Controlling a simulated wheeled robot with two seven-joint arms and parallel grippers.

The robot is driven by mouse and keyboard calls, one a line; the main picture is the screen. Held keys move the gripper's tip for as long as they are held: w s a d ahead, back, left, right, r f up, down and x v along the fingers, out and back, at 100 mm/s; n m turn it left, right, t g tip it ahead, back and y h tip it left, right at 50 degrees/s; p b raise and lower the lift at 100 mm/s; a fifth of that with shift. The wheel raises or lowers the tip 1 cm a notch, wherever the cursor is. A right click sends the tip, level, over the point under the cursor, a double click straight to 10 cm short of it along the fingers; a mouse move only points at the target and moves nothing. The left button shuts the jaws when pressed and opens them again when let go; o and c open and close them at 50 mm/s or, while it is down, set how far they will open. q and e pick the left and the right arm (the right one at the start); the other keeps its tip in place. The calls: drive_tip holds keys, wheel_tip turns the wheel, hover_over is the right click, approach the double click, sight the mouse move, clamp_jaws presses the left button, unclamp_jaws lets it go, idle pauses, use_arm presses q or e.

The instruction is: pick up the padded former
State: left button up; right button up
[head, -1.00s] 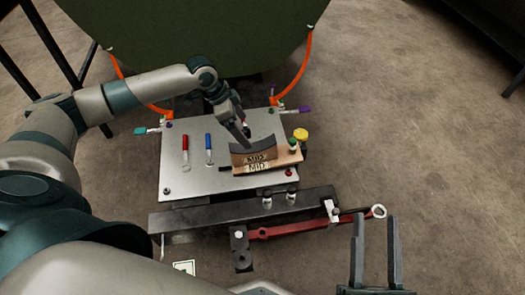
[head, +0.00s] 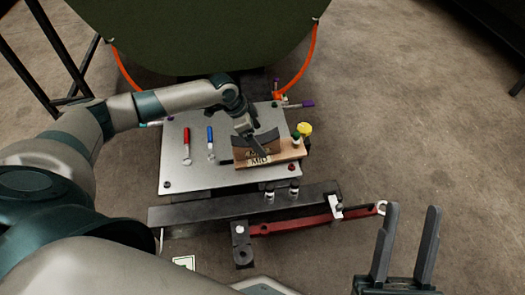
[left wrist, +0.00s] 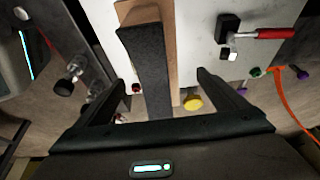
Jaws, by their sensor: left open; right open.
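The padded former (head: 270,139) is a block with a curved dark pad on top. It sits on a wooden board (head: 290,151) on the grey metal plate, with MID lettering on the front. In the left wrist view, the dark pad (left wrist: 147,60) runs between the two spread fingers, with a gap on each side. My right gripper (head: 407,240) is open and empty at the lower right, away from the former.
The metal plate (head: 190,170) also carries a red-handled tool (head: 186,145) and a blue-handled tool (head: 210,140). A yellow knob (head: 305,129) stands at the board's right end. A dark rail (head: 200,216) and a red bar (head: 300,225) lie in front. Orange hoses hang behind.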

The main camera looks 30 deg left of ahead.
use_arm(q)
drive_tip(key=shift+x, duration=1.15)
use_arm(e)
drive_tip(key=shift+d+r+t, duration=0.4)
drive_tip(key=shift+r, duration=0.3)
